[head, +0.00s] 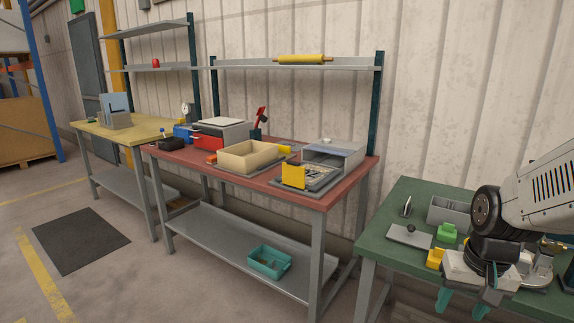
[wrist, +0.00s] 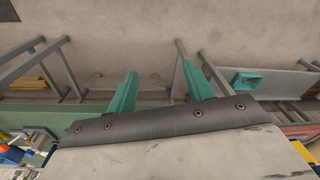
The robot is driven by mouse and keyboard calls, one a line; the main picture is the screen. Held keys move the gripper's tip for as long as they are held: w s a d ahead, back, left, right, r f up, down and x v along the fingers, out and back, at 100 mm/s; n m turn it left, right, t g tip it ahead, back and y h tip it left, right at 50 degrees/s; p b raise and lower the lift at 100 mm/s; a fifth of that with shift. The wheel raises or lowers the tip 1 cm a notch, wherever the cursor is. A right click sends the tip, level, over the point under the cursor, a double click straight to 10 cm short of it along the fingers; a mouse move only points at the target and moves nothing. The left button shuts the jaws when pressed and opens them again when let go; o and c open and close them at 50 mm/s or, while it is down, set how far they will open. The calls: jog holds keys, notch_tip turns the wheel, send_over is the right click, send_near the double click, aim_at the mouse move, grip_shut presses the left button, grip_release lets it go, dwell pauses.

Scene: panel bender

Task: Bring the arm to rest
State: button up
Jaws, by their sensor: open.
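My gripper (head: 464,304) shows at the lower right of the head view, in front of the green-topped table (head: 402,199). Its two teal fingers stand apart with nothing between them. In the wrist view my gripper (wrist: 158,92) is also open and empty, with table legs and the floor beyond the fingers. My arm comes in from the right edge of the head view and hides part of the green table.
The green table holds a grey bin (head: 450,212), a green block (head: 446,232) and a yellow block (head: 435,258) close to my arm. A red-topped bench (head: 330,197) stands left of it, with a teal tray (head: 269,262) on its lower shelf. Floor at left is open around a dark mat (head: 80,241).

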jog(key=s+a+r+n, duration=0.3)
jog(key=s+a+r, duration=0.4)
jog(key=s+r, duration=0.3)
jog(key=shift+s+a+r+n, duration=0.15)
jog(key=shift+s+r+n, duration=0.25)
jog(key=shift+s, duration=0.65)
